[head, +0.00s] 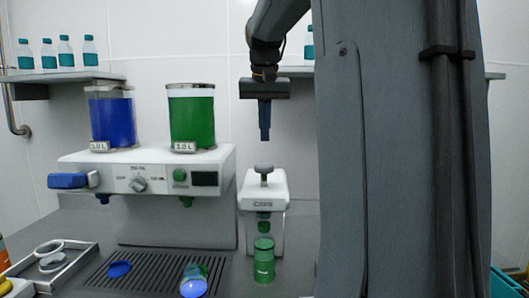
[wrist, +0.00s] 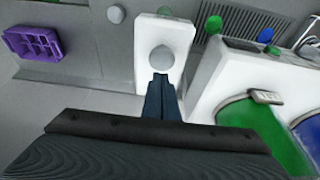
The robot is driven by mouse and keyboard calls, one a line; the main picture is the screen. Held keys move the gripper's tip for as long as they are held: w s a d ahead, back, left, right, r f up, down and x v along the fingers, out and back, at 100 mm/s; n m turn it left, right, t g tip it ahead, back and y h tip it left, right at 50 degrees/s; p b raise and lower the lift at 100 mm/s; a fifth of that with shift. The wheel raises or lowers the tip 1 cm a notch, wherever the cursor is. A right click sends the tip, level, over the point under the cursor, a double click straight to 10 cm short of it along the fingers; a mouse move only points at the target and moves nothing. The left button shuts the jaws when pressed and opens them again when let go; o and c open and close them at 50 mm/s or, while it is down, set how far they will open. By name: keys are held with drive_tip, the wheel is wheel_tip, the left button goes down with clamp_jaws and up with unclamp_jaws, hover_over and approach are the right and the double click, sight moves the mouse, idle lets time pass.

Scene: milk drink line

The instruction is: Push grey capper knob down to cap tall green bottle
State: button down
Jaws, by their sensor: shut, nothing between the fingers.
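The grey capper knob (head: 263,168) stands raised on its stem on top of the white capper (head: 264,190). In the wrist view the knob (wrist: 162,58) shows just beyond my fingertips. My gripper (head: 265,136) points down, shut and empty, above the knob with a visible gap. The shut fingers also show in the wrist view (wrist: 161,80). A green bottle (head: 264,262) stands upright at the front of the capper, below its green nozzle. I cannot tell whether a cap sits on it.
A dispenser (head: 150,180) with blue (head: 112,122) and green (head: 191,118) tanks stands left of the capper. A metal tray (head: 76,262) lies further left. A purple rack (wrist: 33,42) shows in the wrist view.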

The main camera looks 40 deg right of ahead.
drive_tip(key=shift+v, duration=1.7)
